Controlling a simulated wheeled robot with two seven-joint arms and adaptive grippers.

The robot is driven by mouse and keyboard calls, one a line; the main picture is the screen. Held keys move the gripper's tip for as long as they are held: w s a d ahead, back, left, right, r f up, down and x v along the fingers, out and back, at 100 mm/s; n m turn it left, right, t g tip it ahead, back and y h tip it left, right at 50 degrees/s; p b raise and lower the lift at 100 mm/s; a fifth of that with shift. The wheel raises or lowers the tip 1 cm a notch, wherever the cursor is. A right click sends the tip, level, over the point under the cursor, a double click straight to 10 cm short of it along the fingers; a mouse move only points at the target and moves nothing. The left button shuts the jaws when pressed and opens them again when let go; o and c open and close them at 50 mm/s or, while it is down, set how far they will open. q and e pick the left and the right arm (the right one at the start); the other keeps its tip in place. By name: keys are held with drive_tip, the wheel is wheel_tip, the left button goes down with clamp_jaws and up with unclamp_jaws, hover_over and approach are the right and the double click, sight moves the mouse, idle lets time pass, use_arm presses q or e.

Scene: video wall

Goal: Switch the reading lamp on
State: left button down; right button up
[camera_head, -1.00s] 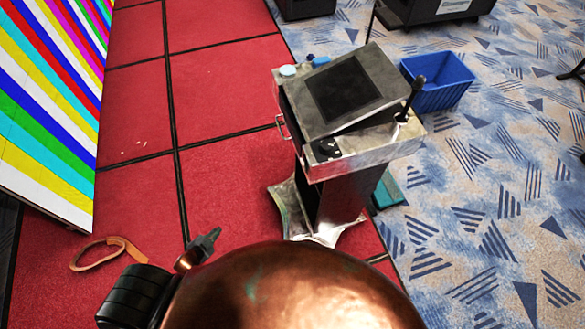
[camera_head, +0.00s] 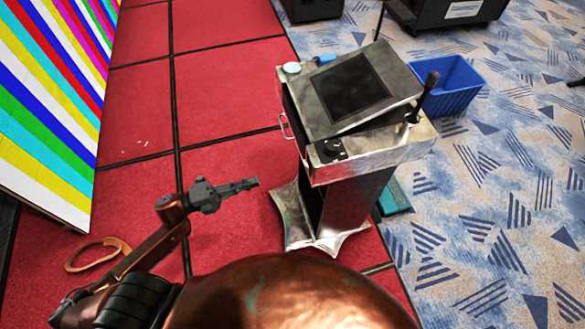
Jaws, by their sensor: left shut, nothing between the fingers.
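A metal lectern (camera_head: 345,215) stands right of centre with a tilted top and a dark panel (camera_head: 352,86). A short black upright stick (camera_head: 428,92) rises from the top's right corner; I cannot tell if it is the reading lamp. A black round piece (camera_head: 330,150) sits on the front ledge; its detail is too small to read. No lit lamp shows. My left gripper (camera_head: 256,183) is shut and empty, pointing right, left of the lectern and apart from it. My right gripper is out of view.
A pale disc (camera_head: 291,68) and a blue item (camera_head: 325,60) are at the lectern's back edge. A metal handle (camera_head: 286,126) sticks out on its left side. A blue bin (camera_head: 452,88) stands behind right. An orange strap (camera_head: 95,254) lies on the red floor. A striped video wall (camera_head: 50,110) bounds the left.

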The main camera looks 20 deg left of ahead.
use_arm(q)
approach(305, 164)
drive_tip(key=f+x, duration=0.1)
drive_tip(key=x, duration=0.5)
drive_tip(key=shift+w+d+p, duration=0.3)
drive_tip(key=shift+w+p, duration=0.05)
drive_tip(key=p, duration=0.1)
drive_tip(key=r+p, duration=0.1)
drive_tip(key=p, duration=0.1)
drive_tip(key=shift+w+d+y, duration=0.15)
drive_tip(key=shift+d+y, duration=0.1)
drive_tip(key=shift+y, duration=0.05)
drive_tip(key=shift+f+b, duration=0.3)
drive_tip(key=shift+f, duration=0.1)
drive_tip(key=r+v, duration=0.3)
drive_tip(key=v, duration=1)
drive_tip(key=shift+s+a, duration=0.2)
drive_tip(key=shift+a, duration=0.25)
drive_tip(key=shift+r, duration=0.15)
